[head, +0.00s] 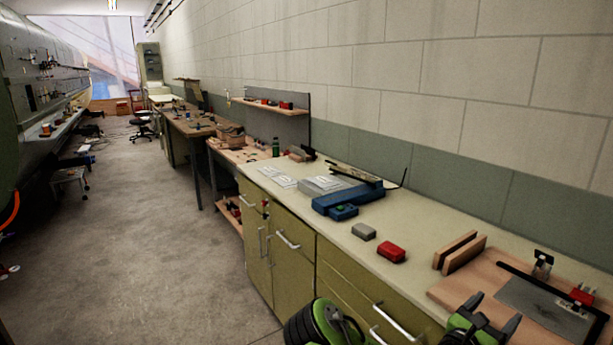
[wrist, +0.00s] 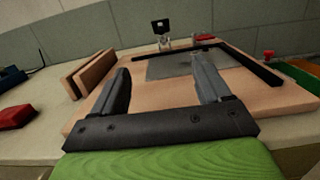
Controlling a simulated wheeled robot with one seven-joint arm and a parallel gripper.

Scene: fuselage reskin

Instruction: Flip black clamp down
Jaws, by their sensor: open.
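The black clamp (head: 542,264) stands upright at the back of the wooden board (head: 450,290), its dark handle raised above its metal base. In the wrist view the black clamp (wrist: 162,32) shows beyond the fingers, slightly left of centre. My gripper (head: 493,311) is at the front of the board in the head view. In the wrist view my gripper (wrist: 160,68) is open and empty, its fingers wide apart. The clamp is apart from the fingers, farther back. A grey metal sheet (wrist: 180,66) lies on the board near the clamp.
A black bar frame (wrist: 250,66) edges the sheet. A red-handled clamp (head: 582,297) stands at right. Two wooden blocks (head: 462,250) stand at the board's left. A red box (head: 391,251) and a grey block (head: 363,232) lie farther left. The wall is behind.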

